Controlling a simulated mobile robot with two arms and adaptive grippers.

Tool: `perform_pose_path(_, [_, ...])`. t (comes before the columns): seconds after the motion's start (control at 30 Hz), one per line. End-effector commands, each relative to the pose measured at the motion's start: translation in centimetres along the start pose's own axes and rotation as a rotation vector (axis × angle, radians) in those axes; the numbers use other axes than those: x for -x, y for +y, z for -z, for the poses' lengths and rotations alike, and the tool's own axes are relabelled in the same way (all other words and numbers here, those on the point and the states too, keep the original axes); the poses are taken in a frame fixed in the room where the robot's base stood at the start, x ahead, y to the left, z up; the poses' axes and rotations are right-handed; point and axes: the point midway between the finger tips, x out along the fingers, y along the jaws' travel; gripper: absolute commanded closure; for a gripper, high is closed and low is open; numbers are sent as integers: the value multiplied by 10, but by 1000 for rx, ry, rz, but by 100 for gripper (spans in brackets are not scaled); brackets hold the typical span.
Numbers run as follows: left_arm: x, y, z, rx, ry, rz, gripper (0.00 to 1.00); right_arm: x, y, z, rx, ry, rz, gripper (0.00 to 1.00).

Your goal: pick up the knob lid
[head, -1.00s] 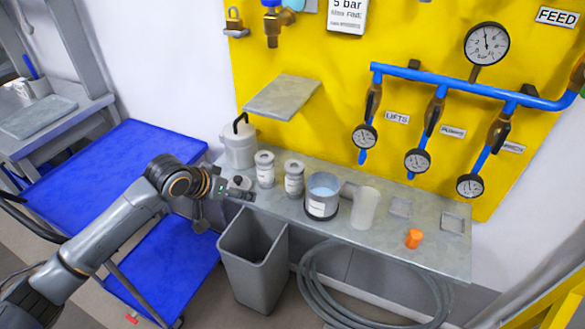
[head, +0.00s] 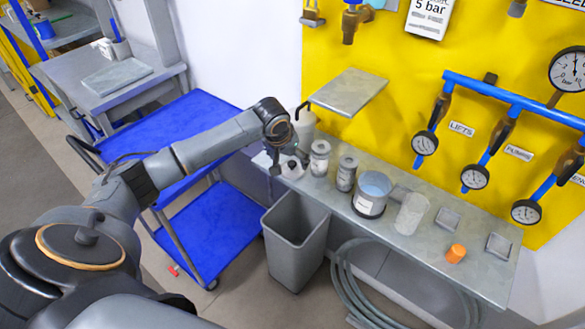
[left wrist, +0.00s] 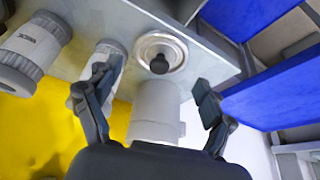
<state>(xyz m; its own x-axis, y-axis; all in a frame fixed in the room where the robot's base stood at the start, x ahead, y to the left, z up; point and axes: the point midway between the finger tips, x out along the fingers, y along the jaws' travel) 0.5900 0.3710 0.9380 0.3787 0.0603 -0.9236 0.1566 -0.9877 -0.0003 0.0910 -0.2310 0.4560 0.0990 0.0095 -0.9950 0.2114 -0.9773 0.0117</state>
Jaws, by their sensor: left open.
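The knob lid (head: 292,169) is a pale round disc with a black knob, lying on the left end of the grey bench. In the left wrist view the knob lid (left wrist: 178,47) sits just beyond the fingertips, roughly centred between them. My left gripper (head: 296,157) is over that end of the bench, close to the lid. In the left wrist view the left gripper (left wrist: 150,83) has its two fingers spread wide with nothing between the tips. My arm hides part of the lid's surroundings in the head view. My right gripper is not in view.
A white can (head: 305,128) stands behind the lid. Two labelled jars (head: 319,158) (head: 346,173), a pot of bluish contents (head: 371,194) and an orange cap (head: 456,253) are along the bench (head: 420,250). A grey bin (head: 296,240) and a blue cart (head: 190,125) are nearby.

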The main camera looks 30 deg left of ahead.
Motion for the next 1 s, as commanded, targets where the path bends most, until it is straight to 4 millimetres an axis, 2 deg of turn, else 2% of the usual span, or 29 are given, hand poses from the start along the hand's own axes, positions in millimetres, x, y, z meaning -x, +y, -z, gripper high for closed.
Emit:
perform_pose_path(0.2, [-27, -1, 2, 1, -4, 0, 18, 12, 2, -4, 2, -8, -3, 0])
perform_pose_path(0.33, [-44, -1, 2, 1, -3, 0, 18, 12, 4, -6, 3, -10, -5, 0])
perform_pose_path(0.63, [-49, -1, 2, -2, 0, 0, 18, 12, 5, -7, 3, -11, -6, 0])
perform_pose_path(0.77, [-49, -1, 2, -1, 0, 0, 44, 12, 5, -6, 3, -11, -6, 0])
perform_pose_path(1.0, [-49, -1, 2, -1, -1, 0, 46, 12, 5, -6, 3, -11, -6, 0])
